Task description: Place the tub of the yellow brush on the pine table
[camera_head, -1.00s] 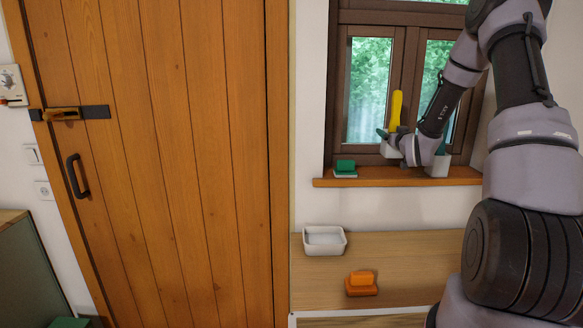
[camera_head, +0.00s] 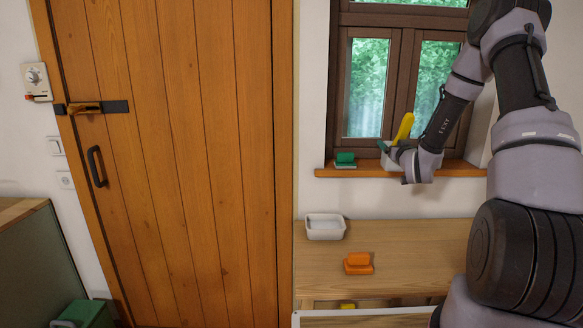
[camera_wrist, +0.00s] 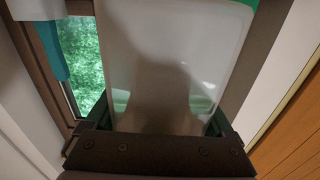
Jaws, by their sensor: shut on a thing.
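The tub (camera_head: 386,162) is pale and stands in front of the window, just above or at the sill, partly hidden by my wrist. The yellow brush (camera_head: 404,127) leans to the right out of it. My gripper (camera_head: 390,149) is shut on the tub. In the wrist view, the tub (camera_wrist: 170,60) fills the middle between the green fingertips (camera_wrist: 162,104). I cannot tell whether its base touches the sill. The pine table (camera_head: 420,238), a light wooden one, is below the window, with its right part hidden by my arm.
A white tray (camera_head: 325,228) and an orange brush or block (camera_head: 358,264) rest on the table. A green block (camera_head: 345,160) sits on the sill (camera_head: 345,172). A yellow thing (camera_head: 347,306) shows below the tabletop. The table has bare room right of the orange thing.

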